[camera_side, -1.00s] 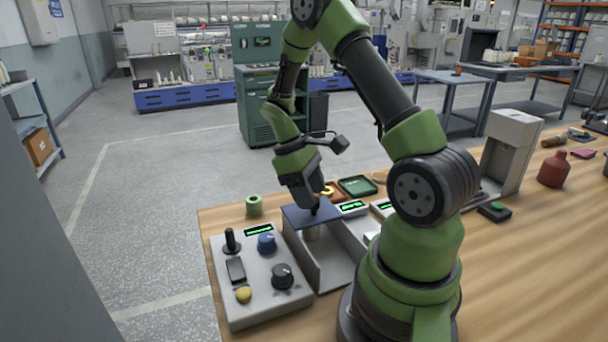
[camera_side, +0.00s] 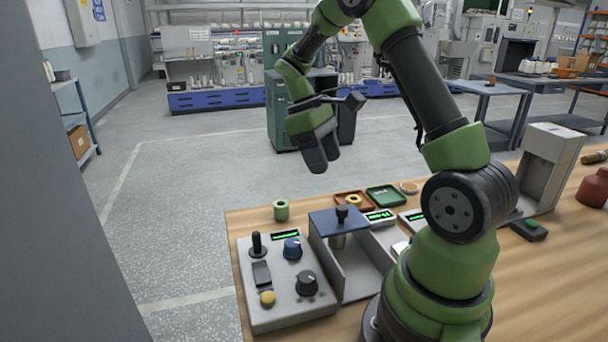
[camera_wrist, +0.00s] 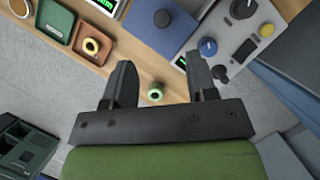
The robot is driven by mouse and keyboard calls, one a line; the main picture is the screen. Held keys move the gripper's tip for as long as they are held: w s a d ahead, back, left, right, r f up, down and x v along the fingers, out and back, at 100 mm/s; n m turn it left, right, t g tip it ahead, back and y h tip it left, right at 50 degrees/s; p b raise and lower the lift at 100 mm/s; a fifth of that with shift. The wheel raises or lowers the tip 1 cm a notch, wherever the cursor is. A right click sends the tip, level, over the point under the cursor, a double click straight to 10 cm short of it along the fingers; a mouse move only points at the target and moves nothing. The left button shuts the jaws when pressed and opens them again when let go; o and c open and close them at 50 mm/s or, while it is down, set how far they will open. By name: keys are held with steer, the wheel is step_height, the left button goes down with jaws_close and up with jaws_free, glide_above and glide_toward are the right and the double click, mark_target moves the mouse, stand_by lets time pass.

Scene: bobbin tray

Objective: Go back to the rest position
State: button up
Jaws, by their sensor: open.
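My gripper (camera_side: 323,168) hangs in the air above and behind the table's far edge in the side view, apart from everything. In the wrist view my gripper (camera_wrist: 162,82) shows two dark fingers spread apart with nothing held between them. A green bobbin (camera_side: 281,210) stands on the table near its far left corner. It also shows in the wrist view (camera_wrist: 155,92), beyond the fingers and well below them.
A control box (camera_side: 282,300) with knobs and a joystick stands at the table's left front. A green tray (camera_side: 386,190) lies behind. The air around my gripper is clear.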

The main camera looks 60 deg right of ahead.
steer(key=s+a+r+m+t, duration=0.1)
steer(key=s+a+r+t, duration=0.2)
steer(key=a, duration=0.3)
steer(key=s+a+r+m+t+y, duration=0.1)
steer(key=s+a+r+t, duration=0.2)
steer(key=a+r+t, duration=0.1)
steer(key=s+a+r+m+t+y, duration=0.1)
steer(key=s+a+r+m+t, duration=0.1)
steer(key=a, duration=0.6)
step_height(320, 180, up, 3)
steer(key=s+t, duration=0.1)
steer(key=t, duration=0.1)
steer(key=shift+a+r+t, duration=0.15)
steer(key=shift+a+t, duration=0.15)
stand_by(0.4)
